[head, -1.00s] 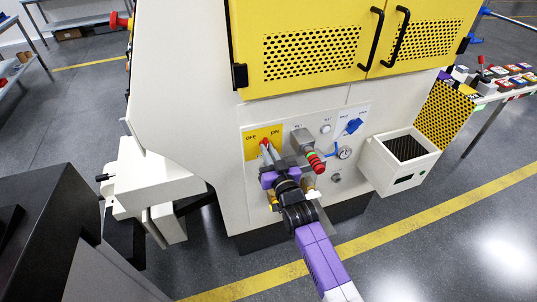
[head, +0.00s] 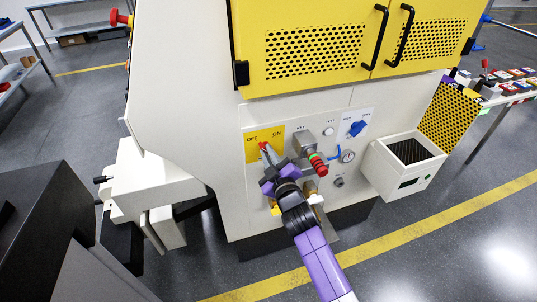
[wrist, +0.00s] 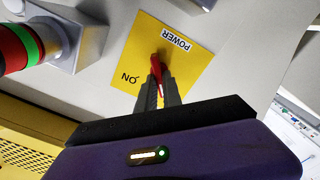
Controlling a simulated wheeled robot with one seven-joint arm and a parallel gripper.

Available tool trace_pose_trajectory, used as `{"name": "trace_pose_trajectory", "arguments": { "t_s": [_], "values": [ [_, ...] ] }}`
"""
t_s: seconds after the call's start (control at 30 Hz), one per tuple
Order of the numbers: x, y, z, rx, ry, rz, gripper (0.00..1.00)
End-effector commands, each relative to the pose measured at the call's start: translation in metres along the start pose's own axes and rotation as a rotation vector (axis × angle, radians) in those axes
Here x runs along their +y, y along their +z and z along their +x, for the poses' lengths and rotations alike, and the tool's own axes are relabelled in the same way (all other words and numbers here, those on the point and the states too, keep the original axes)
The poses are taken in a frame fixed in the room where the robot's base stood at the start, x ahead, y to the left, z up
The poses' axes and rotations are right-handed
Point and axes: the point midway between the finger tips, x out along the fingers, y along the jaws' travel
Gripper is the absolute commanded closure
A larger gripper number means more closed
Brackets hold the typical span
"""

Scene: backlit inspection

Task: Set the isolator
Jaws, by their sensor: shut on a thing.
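The isolator is a red lever (head: 263,146) on a yellow plate (head: 264,129) marked OFF on the left and ON on the right, on the front of the cream machine. My gripper (head: 267,155) is at the plate with its fingers closed around the lever. In the wrist view the red lever (wrist: 155,70) shows between the dark fingertips (wrist: 158,88). The plate (wrist: 140,48) carries the words POWER and ON there; OFF does not show. The fingers cover the lower part of the lever, so its exact angle is hard to tell.
A grey box with a red-and-green-banded handle (head: 318,162) stands close right of my gripper. A blue knob (head: 357,128), a gauge (head: 347,156) and a white bin (head: 378,165) are further right. Yellow doors (head: 310,45) with black handles are above.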

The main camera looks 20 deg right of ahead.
Motion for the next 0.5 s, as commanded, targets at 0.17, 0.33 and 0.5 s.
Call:
{"name": "trace_pose_trajectory", "arguments": {
  "t_s": [0.17,0.33,0.5],
  "values": [
    [-0.0012,0.0008,-0.0003,-0.002,-0.002,-0.055,1.0],
    [-0.0013,0.0008,-0.0003,-0.002,-0.002,-0.078,1.0],
    [-0.0014,0.0008,-0.0003,-0.002,-0.002,-0.083,1.0]
  ]
}}
